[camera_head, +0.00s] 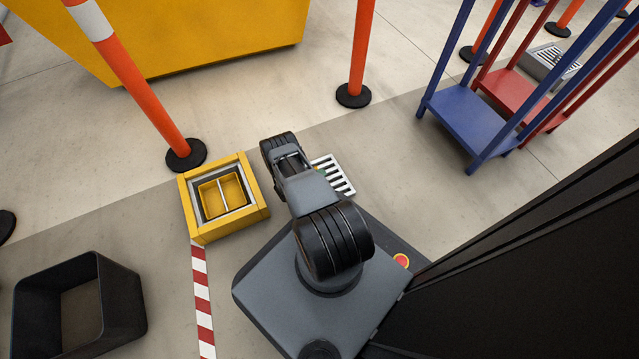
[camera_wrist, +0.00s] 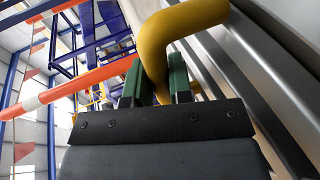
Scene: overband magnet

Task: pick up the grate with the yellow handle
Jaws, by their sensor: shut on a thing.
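The grate (camera_head: 335,176) has pale parallel bars and lies beside my arm in the head view, partly hidden by it. In the wrist view its metal bars (camera_wrist: 245,75) run along the right side. Its yellow handle (camera_wrist: 180,22) is a bent round bar. My gripper (camera_wrist: 158,82), with green fingers, is shut on the handle, one finger on each side. The head view hides most of the gripper behind my arm. I cannot tell whether the grate touches the floor.
A square yellow frame (camera_head: 192,222) with a divided yellow inside stands left of my arm. A black bin (camera_head: 128,300) is at lower left. Orange posts (camera_head: 362,45) and a blue stand (camera_head: 465,120) are farther back. Another slatted grate (camera_head: 562,60) is at upper right.

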